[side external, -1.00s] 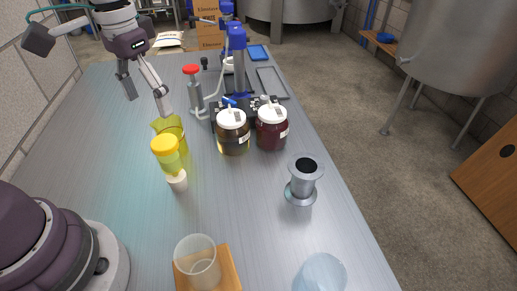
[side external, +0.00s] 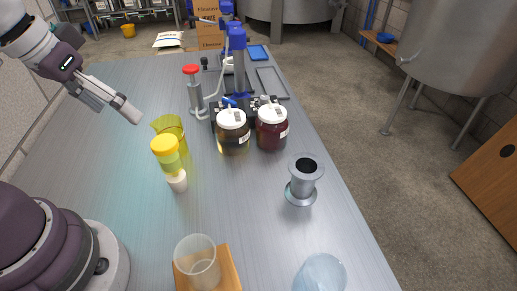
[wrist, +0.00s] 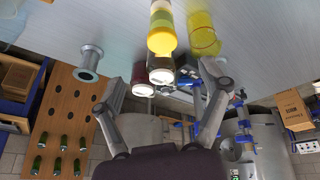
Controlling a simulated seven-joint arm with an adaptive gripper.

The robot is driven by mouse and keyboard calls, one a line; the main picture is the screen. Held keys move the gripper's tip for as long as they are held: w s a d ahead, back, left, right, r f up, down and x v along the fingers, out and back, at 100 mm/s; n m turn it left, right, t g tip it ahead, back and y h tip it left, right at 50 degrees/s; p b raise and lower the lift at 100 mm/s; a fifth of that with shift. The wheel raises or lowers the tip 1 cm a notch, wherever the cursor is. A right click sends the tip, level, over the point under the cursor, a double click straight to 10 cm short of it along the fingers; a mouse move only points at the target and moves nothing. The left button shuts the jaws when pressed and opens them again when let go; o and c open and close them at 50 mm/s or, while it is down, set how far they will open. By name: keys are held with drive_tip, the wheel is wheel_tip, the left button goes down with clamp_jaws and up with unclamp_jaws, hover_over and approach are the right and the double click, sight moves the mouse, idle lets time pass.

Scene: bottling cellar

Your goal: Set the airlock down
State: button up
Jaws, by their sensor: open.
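The airlock (side external: 170,160) has a yellow cap, a clear yellow-green body and a white lower end. It stands upright on the steel table (side external: 115,190), in front of a yellow see-through cup (side external: 172,128). In the wrist view the airlock (wrist: 161,25) is at the top centre, apart from my fingers, with the cup (wrist: 203,40) to its right. My gripper (side external: 117,107) is open and empty, tilted, up and left of the airlock in the side view. Its spread fingers also show in the wrist view (wrist: 163,82).
Two white-lidded jars (side external: 233,133) (side external: 271,130) stand right of the cup, before a blue-topped bench device (side external: 238,60) and a red-topped cylinder (side external: 194,90). A metal flanged piece (side external: 303,180) is at the right. A clear beaker (side external: 197,262) is on a wooden board at the front.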

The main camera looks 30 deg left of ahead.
wheel_tip(320, 180, down, 7)
drive_tip(key=w+a+n+g+h, duration=0.2)
drive_tip(key=n+g+h, duration=0.15)
drive_tip(key=n, duration=0.55)
drive_tip(key=n+t+h, duration=0.7)
drive_tip(key=n, duration=0.7)
approach(171, 162)
drive_tip(key=w+f, duration=0.2)
drive_tip(key=f, duration=0.1)
drive_tip(key=shift+w+g, duration=0.2)
drive_tip(key=shift+g, duration=0.05)
drive_tip(key=shift+w+d+n, duration=0.1)
drive_tip(key=shift+n, duration=0.2)
drive_tip(key=x, duration=0.7)
drive_tip(key=shift+w+d, duration=0.1)
drive_tip(key=shift+w, duration=0.1)
drive_tip(key=c, duration=1.3)
